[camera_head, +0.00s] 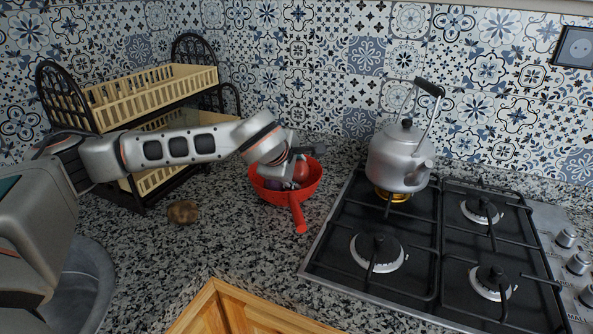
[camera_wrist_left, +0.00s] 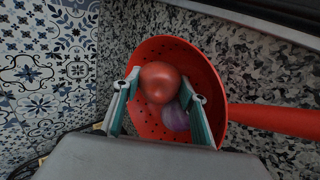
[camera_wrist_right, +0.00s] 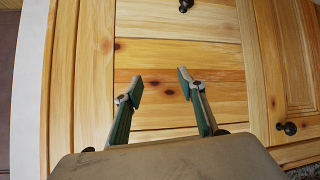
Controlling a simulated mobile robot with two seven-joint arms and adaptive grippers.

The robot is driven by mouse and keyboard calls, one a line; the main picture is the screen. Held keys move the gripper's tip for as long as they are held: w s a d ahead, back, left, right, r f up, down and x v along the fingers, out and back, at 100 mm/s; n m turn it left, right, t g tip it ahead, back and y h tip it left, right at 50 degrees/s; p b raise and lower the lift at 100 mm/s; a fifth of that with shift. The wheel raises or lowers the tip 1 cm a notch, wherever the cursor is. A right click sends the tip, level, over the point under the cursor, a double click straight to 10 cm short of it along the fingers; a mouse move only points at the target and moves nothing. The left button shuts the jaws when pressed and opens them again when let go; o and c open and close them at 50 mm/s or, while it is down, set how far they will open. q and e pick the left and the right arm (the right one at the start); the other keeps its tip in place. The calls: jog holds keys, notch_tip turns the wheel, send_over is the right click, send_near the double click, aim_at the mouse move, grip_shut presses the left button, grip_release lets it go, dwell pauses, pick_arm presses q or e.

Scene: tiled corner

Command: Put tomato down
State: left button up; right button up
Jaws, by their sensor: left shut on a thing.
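The red tomato (camera_wrist_left: 160,82) is between the fingers of my left gripper (camera_wrist_left: 163,93), which is shut on it. The tomato also shows in the head view (camera_head: 301,171), partly hidden by the gripper. Both are at the red colander (camera_head: 314,181), with the tomato over or inside its bowl; I cannot tell whether it touches the bottom. A purple onion (camera_wrist_left: 175,117) lies in the colander beside the tomato. The colander's handle (camera_head: 298,216) points to the front. My right gripper (camera_wrist_right: 160,90) is open and empty, facing wooden cabinet fronts.
A stove (camera_head: 345,215) with a silver kettle (camera_head: 392,160) stands right of the colander. A two-tier rack (camera_head: 150,92) stands at the back left. A brown, potato-like item (camera_head: 182,212) lies on the granite counter (camera_head: 235,235), which is clear in front of the colander.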

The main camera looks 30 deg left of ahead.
pick_arm(q)
jog(key=shift+f, duration=0.35)
jog(key=o, duration=1.2)
jog(key=shift+c, duration=0.2)
jog(key=shift+r, duration=0.1)
pick_arm(e)
jog(key=shift+f, duration=0.1)
pick_arm(q)
jog(key=shift+r, duration=0.15)
jog(key=shift+s+r+p, duration=0.3)
jog(key=shift+r+p, duration=0.1)
jog(key=shift+r, duration=0.45)
jog(key=p+v, duration=0.1)
jog(key=v, duration=1)
jog(key=shift+f, duration=0.15)
pick_arm(e)
jog(key=shift+s+a+r, duration=0.2)
jog(key=shift+s+r, duration=0.1)
jog(key=shift+r, duration=0.2)
